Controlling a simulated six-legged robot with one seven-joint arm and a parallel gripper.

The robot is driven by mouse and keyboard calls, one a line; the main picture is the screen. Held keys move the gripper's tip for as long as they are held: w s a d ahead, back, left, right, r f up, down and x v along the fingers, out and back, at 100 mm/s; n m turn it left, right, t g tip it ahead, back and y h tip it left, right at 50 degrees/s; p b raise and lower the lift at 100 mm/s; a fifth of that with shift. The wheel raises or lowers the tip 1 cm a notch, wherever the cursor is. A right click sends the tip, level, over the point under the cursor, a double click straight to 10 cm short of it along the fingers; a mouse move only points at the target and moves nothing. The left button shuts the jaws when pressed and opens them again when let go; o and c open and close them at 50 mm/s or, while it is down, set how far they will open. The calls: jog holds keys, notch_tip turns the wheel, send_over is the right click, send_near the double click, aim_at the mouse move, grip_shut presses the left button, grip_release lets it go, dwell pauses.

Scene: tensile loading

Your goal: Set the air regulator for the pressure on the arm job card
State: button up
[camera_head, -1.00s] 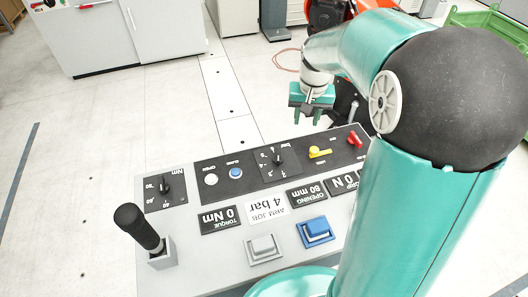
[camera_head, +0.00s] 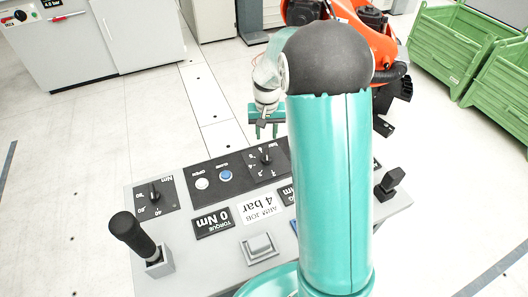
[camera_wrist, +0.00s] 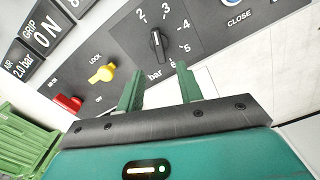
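The air regulator knob (camera_head: 266,158) is a black dial on the console's dark panel; it also shows in the wrist view (camera_wrist: 157,42), with a scale from 2 to 6 bar. Its pointer looks to be near the 2 end. The air display (camera_wrist: 22,66) reads 2.0 bar. The white arm job card (camera_head: 261,207) reads 4 bar. My gripper (camera_head: 266,131) is open and empty, behind the knob in the head view. Its two fingers (camera_wrist: 160,88) are apart below the knob in the wrist view, not touching it.
A yellow lock lever (camera_wrist: 102,73) and a red lever (camera_wrist: 68,104) stand beside the knob. The blue close button (camera_head: 225,175), white open button (camera_head: 202,184) and torque knob (camera_head: 154,196) are on the panel. A black joystick (camera_head: 135,236) rises at the left. My arm hides the console's right part.

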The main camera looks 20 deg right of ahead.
aim_at(267, 153)
notch_tip(267, 153, down, 10)
jog(key=shift+s+r, duration=0.1)
jog(key=shift+r, duration=0.05)
jog(key=shift+d, duration=0.1)
grip_shut()
